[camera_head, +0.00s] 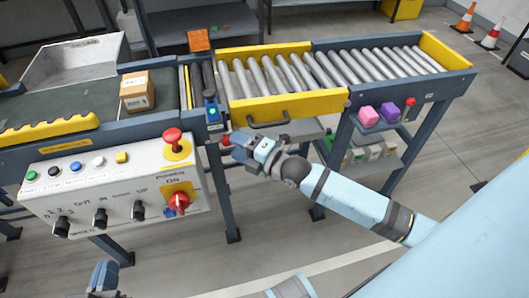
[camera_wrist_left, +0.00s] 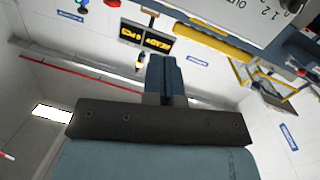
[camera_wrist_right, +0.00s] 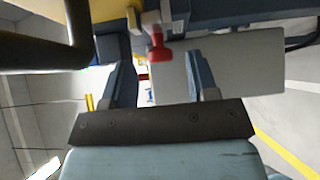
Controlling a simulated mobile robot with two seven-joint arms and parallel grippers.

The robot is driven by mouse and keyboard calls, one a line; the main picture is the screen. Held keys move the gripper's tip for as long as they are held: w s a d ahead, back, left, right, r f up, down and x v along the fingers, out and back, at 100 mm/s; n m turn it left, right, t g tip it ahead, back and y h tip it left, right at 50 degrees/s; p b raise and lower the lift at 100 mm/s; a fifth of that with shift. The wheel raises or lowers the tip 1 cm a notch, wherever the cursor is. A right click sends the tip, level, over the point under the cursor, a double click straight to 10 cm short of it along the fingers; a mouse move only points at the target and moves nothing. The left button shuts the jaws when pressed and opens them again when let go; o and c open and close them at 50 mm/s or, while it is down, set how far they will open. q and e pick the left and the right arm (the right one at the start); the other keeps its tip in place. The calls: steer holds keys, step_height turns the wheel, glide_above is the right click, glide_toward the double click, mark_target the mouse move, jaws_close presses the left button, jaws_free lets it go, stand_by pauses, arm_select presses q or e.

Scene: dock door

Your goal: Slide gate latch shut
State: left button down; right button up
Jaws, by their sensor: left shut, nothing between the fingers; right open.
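The yellow gate (camera_head: 290,107) with a dark handle (camera_head: 268,121) closes the near side of the roller conveyor. The small red latch knob (camera_head: 226,140) shows below the gate's left end. It shows larger in the right wrist view (camera_wrist_right: 158,50), hanging under a yellow part. My right gripper (camera_head: 240,148) is just right of the knob. Its fingers (camera_wrist_right: 160,62) are open, with the knob in line between their tips; I cannot tell whether they touch it. My left gripper (camera_head: 105,275) is shut and empty, low at the left; its closed fingers show in its wrist view (camera_wrist_left: 163,65).
A control panel (camera_head: 115,185) with buttons and a red rotary switch stands at the left front. A cardboard box (camera_head: 137,91) sits on the belt. Pink and purple blocks (camera_head: 378,114) lie on a side shelf. Open floor lies in front of the conveyor.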

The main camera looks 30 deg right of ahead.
arm_select(q)
steer(key=f, duration=0.1)
steer(key=s+a+f+g+y+p, duration=0.1)
steer(key=f, duration=0.1)
steer(key=a+f+g+y, duration=0.1)
steer(key=f, duration=0.1)
steer(key=shift+s+p, duration=0.2)
steer(key=shift+p, duration=0.15)
arm_select(e)
steer(key=v, duration=1)
steer(key=shift+s+d, duration=0.2)
steer(key=shift+s, duration=0.1)
arm_select(q)
steer(key=shift+r, duration=0.15)
arm_select(e)
steer(key=shift+r, duration=0.1)
